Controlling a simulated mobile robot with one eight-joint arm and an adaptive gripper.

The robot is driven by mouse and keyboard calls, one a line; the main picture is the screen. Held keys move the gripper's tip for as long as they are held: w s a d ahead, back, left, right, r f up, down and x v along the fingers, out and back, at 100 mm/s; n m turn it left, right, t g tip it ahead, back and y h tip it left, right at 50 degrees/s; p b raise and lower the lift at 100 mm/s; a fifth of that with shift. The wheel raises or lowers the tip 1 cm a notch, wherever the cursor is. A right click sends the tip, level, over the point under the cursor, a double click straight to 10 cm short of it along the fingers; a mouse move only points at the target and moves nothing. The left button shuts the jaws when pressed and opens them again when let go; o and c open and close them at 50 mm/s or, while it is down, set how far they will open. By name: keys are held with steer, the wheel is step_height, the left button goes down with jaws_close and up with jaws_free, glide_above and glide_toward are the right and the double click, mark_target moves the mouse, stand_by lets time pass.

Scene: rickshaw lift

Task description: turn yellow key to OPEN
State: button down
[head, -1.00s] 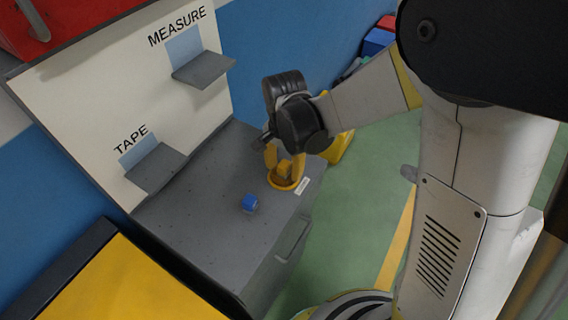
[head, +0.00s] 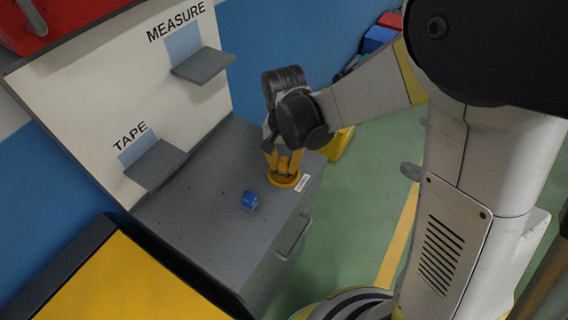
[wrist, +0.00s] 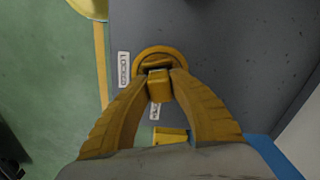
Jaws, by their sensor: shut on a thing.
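The yellow key (wrist: 158,86) stands in a round yellow collar (wrist: 143,58) on the grey cabinet top. In the head view the collar (head: 284,181) sits near the cabinet's right edge. My gripper (wrist: 160,75) is shut on the key, one yellow finger on each side of it. In the head view my gripper (head: 284,160) points down onto the collar, and it hides the key. A white label (wrist: 124,69) reading LOCKED lies beside the collar. Another label (wrist: 155,111) is partly hidden and I cannot read it.
A small blue object (head: 250,201) lies on the grey cabinet top (head: 215,235). Shelves marked MEASURE (head: 203,65) and TAPE (head: 157,165) stick out from the white panel behind. A yellow-topped box (head: 125,285) stands at front left. Green floor is free at right.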

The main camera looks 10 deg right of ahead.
steer(key=n, duration=0.3)
steer(key=shift+r+n, duration=0.1)
steer(key=shift+n, duration=0.2)
stand_by(0.3)
steer(key=shift+n, duration=0.3)
steer(key=n, duration=0.3)
steer(key=shift+b, duration=0.35)
steer(key=n, duration=0.2)
steer(key=shift+n, duration=0.8)
